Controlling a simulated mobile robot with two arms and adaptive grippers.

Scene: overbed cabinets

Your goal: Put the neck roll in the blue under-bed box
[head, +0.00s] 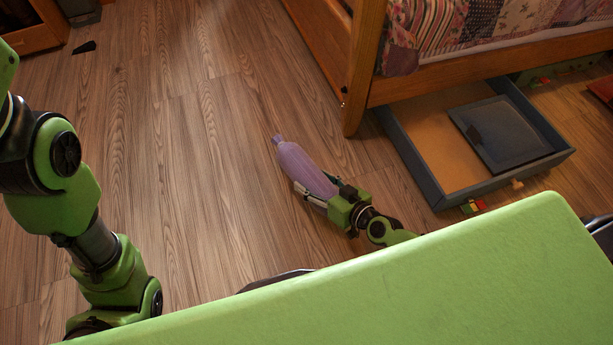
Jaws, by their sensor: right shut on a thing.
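The neck roll (304,168) is a long purple cushion with a tied end pointing up and left. My right gripper (322,191) is shut on its lower right end, and it shows above the wooden floor in front of the bed. How high it is held I cannot tell. The blue under-bed box (424,178) is a shallow open tray with a tan bottom, sticking out from under the bed to the right of the gripper. A dark flat panel (505,132) lies in its right part. My left arm is at the left; its gripper is out of the picture.
A wooden bed post (360,75) and side rail (490,72) stand next to and above the box. A small colourful block (473,206) lies by the box's front edge. A small black thing (84,47) lies on the floor at the upper left. The middle floor is clear.

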